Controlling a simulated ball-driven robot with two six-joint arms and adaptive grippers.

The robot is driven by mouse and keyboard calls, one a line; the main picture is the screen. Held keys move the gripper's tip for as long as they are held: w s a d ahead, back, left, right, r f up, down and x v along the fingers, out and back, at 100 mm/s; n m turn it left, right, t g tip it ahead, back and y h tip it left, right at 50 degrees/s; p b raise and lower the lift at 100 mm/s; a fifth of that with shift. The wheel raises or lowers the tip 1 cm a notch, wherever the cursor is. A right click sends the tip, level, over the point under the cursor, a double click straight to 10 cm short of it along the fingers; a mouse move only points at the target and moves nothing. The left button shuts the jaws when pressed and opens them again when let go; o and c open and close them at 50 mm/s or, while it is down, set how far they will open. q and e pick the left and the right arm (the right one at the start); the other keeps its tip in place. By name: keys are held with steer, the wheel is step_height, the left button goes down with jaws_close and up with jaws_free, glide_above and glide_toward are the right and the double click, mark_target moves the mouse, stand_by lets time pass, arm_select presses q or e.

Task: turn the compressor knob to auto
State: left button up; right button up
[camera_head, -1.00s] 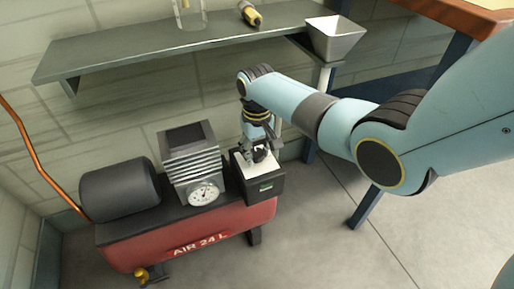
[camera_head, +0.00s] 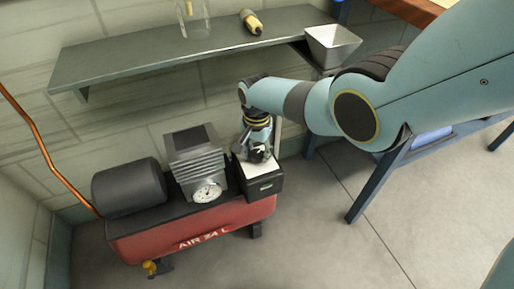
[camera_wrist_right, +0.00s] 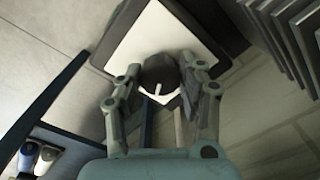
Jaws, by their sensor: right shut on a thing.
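The red compressor (camera_head: 215,229) stands on the floor at the lower left in the head view. Its control box (camera_head: 264,185), black with a white top plate, is at the right end. My right gripper (camera_head: 258,153) reaches down onto that plate. In the right wrist view the dark round knob (camera_wrist_right: 158,72) with a white pointer mark sits on the white plate (camera_wrist_right: 150,32). My right gripper (camera_wrist_right: 160,82) is shut on the knob, one finger on each side. No position labels are readable. My left gripper is not in view.
A grey shelf (camera_head: 150,52) runs along the wall above the compressor, with a metal hopper (camera_head: 333,45) at its right end. A finned block with a gauge (camera_head: 207,192) stands beside the control box. A blue table leg (camera_head: 370,195) is to the right.

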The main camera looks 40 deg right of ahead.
mark_target(257, 154)
steer(key=m, duration=0.5)
steer(key=shift+p, duration=0.35)
steer(key=shift+m, duration=0.4)
steer(key=o, duration=1.1)
steer(key=shift+o, duration=0.2)
steer(key=shift+w, duration=0.1)
steer(key=shift+r, duration=0.1)
steer(key=shift+r, duration=0.55)
step_height(257, 154, up, 11)
steer(key=shift+f, duration=0.15)
